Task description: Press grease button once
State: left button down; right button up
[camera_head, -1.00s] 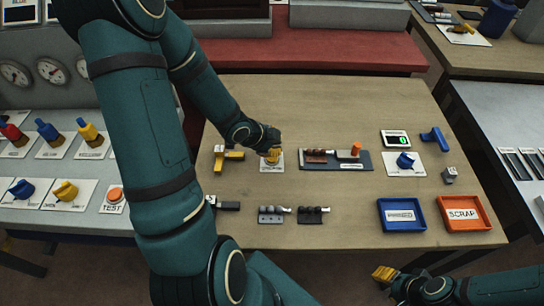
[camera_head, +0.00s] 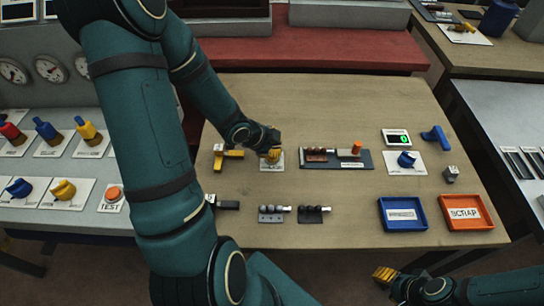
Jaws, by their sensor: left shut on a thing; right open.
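The label is too small to read surely. My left gripper (camera_head: 269,147) is at this piece from above, shut on it, and its fingers hide much of it.
A yellow-handled tool (camera_head: 229,154) lies left of the plate. A dark fixture (camera_head: 362,161) with an orange knob stands to the right. A blue tray (camera_head: 402,214) and an orange SCRAP tray (camera_head: 466,212) are at front right.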

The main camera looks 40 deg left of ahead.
pick_arm(q)
jog(key=shift+f+b, duration=0.4)
jog(key=shift+f, duration=0.05)
dwell(0.7)
jog(key=shift+r, duration=0.1)
jog(key=shift+r+p, duration=0.8)
jog(key=shift+p, duration=0.05)
notch_tip(320, 180, up, 5)
jog(key=p, duration=0.5)
dwell(0.9)
